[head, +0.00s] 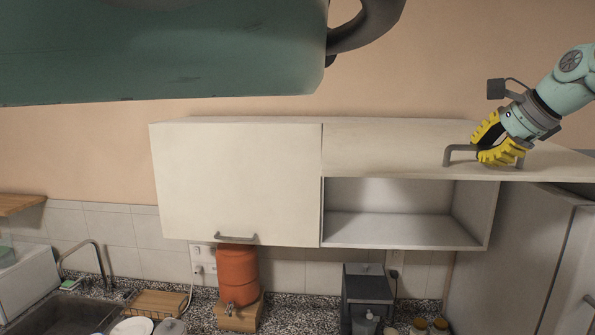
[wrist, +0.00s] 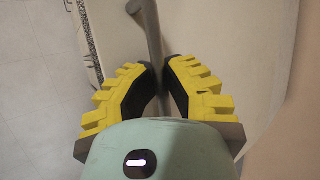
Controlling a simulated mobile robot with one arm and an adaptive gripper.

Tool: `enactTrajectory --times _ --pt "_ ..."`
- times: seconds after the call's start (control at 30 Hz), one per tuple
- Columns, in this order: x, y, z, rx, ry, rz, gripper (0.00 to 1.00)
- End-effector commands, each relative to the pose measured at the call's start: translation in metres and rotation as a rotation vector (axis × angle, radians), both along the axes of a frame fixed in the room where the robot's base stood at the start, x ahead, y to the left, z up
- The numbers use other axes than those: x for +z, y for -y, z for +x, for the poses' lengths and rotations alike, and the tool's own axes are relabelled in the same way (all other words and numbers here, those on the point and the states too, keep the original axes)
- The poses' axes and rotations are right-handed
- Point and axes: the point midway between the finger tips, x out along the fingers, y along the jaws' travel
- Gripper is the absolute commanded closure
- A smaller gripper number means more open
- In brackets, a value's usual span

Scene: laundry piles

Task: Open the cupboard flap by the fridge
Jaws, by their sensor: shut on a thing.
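The pale cupboard flap (head: 385,150) by the fridge is swung up, and the open compartment (head: 390,228) below it shows bare shelf space. Its grey bar handle (head: 448,155) is near the flap's lower edge. My gripper (head: 486,148), with yellow ribbed fingers, is shut on this handle from the upper right. In the wrist view the handle (wrist: 150,30) runs down between the fingertips (wrist: 160,78), with the flap's pale face (wrist: 225,45) behind. The fingers hide part of the handle.
The fridge (head: 515,255) stands at the right, below the raised flap. A shut cupboard door (head: 235,185) with its own handle (head: 236,238) is to the left. The counter below holds an orange dispenser (head: 237,272), a dark appliance (head: 366,290) and a sink (head: 62,315).

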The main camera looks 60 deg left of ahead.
Motion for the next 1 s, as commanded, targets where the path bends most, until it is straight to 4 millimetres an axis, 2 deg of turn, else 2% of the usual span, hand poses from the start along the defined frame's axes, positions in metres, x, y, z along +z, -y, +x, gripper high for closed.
enactTrajectory --times 0.1,0.13,0.4,0.73,1.0 --pt "0.002 0.001 0.004 -0.015 0.009 0.007 1.00" --pt "0.002 0.001 0.004 -0.015 0.010 0.007 0.87" --pt "0.001 0.001 0.003 -0.009 0.005 0.003 0.59" --pt "0.004 0.004 0.001 -0.007 0.004 0.002 0.59" --pt "0.035 0.034 -0.002 -0.009 0.009 0.003 0.59"
